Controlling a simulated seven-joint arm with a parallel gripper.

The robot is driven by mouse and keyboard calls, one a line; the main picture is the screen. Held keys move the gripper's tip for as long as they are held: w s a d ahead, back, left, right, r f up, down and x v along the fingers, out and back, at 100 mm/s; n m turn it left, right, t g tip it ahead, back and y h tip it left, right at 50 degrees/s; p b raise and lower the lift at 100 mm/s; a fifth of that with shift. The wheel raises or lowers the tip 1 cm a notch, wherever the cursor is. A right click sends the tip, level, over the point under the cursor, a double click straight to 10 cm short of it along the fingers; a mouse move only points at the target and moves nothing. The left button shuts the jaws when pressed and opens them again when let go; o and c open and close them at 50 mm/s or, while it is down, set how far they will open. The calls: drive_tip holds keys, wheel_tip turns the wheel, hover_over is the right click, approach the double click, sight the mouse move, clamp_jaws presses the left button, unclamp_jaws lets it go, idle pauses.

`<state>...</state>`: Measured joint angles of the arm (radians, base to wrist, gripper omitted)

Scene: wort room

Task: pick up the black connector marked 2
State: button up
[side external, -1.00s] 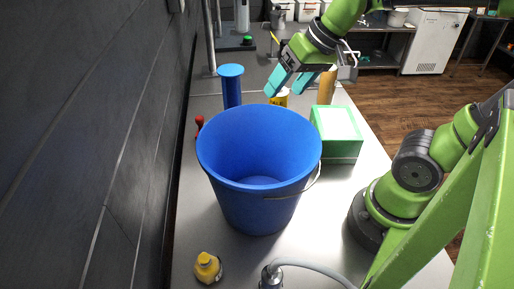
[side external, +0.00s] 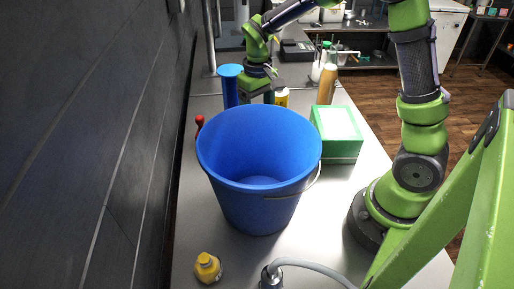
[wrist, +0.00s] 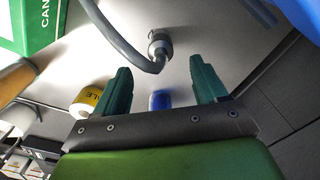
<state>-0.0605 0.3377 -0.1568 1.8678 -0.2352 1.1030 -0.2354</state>
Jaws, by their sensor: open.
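I cannot make out a black connector marked 2 in either view. In the wrist view, a grey cable ends in a round grey-and-dark plug (wrist: 159,44) on the bench, just beyond my fingertips; no number is legible on it. My gripper (wrist: 160,64) is open, its two green fingers apart with nothing held between them. In the side view, my gripper (side external: 257,98) points down behind the blue bucket (side external: 258,185), which hides its fingertips and the bench under them. Another grey cable with a metal plug (side external: 270,277) lies at the near edge.
A blue cylinder (side external: 230,86) stands close left of my gripper. A yellow-labelled container (side external: 282,97), a tan bottle (side external: 327,84) and a green-white box (side external: 338,134) stand to the right. A small blue object (wrist: 160,100) shows between my finger bases.

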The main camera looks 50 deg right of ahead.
wheel_tip(320, 180, down, 11)
drive_tip(key=shift+w+r, duration=0.15)
idle(0.4)
drive_tip(key=shift+c, duration=0.5)
drive_tip(key=shift+r, duration=0.1)
drive_tip(key=c, duration=1.1)
